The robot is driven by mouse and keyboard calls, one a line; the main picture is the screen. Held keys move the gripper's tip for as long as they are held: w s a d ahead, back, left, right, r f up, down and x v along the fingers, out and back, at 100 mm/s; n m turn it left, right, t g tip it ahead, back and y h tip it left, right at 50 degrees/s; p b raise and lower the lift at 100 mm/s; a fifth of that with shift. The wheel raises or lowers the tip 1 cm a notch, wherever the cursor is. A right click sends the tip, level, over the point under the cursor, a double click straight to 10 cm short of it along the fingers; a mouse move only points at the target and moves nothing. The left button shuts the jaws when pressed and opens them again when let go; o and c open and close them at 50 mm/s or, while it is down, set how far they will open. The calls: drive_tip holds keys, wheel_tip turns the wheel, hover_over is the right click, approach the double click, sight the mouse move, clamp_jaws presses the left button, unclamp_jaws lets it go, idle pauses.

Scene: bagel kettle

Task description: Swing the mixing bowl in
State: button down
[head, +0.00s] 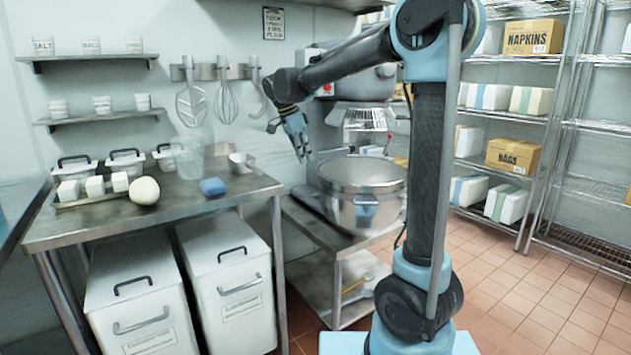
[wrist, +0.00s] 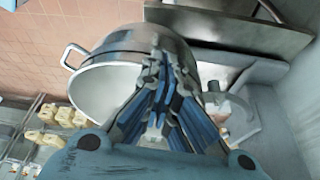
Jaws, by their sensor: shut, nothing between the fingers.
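The steel mixing bowl (head: 347,202) stands on the low steel stand at the grey mixer (head: 362,85). It sits in front of and below the mixer head and its wire guard (head: 366,120). In the wrist view, the bowl (wrist: 99,92) shows its open mouth, a side handle and a pale inside. My gripper (head: 303,154) hangs left of the mixer, above and left of the bowl's rim. In the wrist view, my gripper (wrist: 162,72) overlaps the bowl's rim in the picture. Its fingers are shut and empty. Any contact with the bowl cannot be told.
A steel table (head: 190,197) at left holds dough (head: 144,190), a blue sponge (head: 213,186) and several containers. White bins (head: 225,270) stand under it. Wire shelves (head: 508,117) with boxes line the right side. The tiled floor (head: 530,295) at right is clear.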

drive_tip(key=s+a+m, duration=0.1)
drive_tip(key=s+a, duration=0.2)
drive_tip(key=a, duration=0.1)
drive_tip(key=w+d+f, duration=0.2)
drive_tip(key=d+f, duration=0.5)
drive_tip(key=f, duration=0.1)
drive_tip(key=shift+w+d+f+h, duration=0.15)
drive_tip(key=shift+w+d+h, duration=0.05)
drive_tip(key=shift+d+h, duration=0.15)
idle(0.4)
